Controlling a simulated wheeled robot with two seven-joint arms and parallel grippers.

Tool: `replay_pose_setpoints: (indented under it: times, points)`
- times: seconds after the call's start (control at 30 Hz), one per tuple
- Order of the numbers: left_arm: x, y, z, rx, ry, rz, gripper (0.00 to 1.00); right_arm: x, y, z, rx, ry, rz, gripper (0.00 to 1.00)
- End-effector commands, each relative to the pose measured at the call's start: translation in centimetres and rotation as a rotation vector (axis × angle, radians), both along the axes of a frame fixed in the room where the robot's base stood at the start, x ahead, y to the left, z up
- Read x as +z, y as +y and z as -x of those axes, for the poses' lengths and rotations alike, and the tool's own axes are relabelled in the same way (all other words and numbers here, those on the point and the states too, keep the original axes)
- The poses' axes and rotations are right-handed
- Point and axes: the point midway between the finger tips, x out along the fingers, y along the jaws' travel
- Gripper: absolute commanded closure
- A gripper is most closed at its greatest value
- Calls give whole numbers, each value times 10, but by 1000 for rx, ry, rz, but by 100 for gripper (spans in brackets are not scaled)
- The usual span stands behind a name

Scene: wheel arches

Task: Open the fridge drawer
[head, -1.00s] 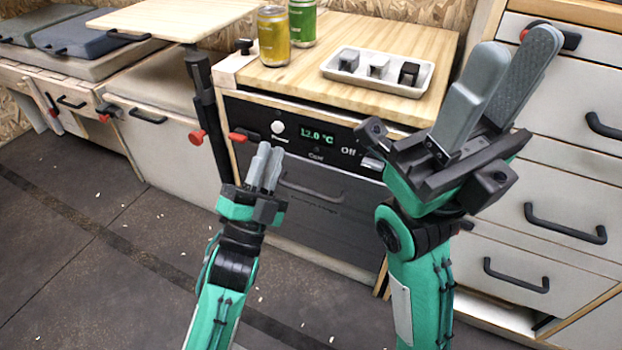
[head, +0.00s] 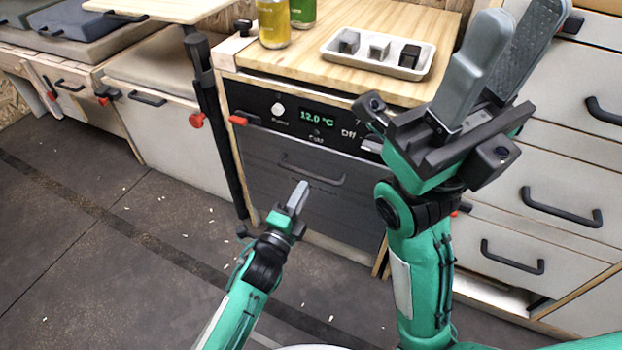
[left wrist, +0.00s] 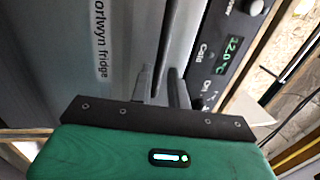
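The fridge drawer (head: 290,200) is a dark grey front under a black control panel reading 12.0 °C, and it appears closed. Its dark bar handle (head: 312,172) runs across the upper part. My left gripper (head: 299,190) is just below and in front of the handle, pointing up toward it; in the head view I cannot tell whether they touch. In the left wrist view its fingers (left wrist: 162,85) stand apart with a narrow gap, close before the fridge front (left wrist: 100,75). My right gripper (head: 500,50) is raised at the right, fingers apart and empty.
A wooden counter (head: 350,90) above the fridge carries a white tray (head: 330,52) of small blocks and two cans (head: 273,25). A black table leg (head: 215,120) stands left of the fridge. White drawers (head: 550,180) are at right. The floor at left is mostly clear.

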Motion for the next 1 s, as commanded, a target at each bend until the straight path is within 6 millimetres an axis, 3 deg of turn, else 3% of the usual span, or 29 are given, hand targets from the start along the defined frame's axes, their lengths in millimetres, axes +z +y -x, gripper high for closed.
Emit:
replay_pose_setpoints:
  times: [0.33,0.8,0.9,1.0]
  points:
    - [8,-24,-41,-1,-3,1,83,1,-3,3,5,-22,-19,64]
    - [12,-29,-49,0,0,1,83,8,-6,5,8,-34,-35,64]
    - [12,-29,-49,0,0,1,100,8,-6,5,8,-32,-33,64]
    - [12,-29,-49,0,0,1,100,7,-5,4,8,-31,-32,64]
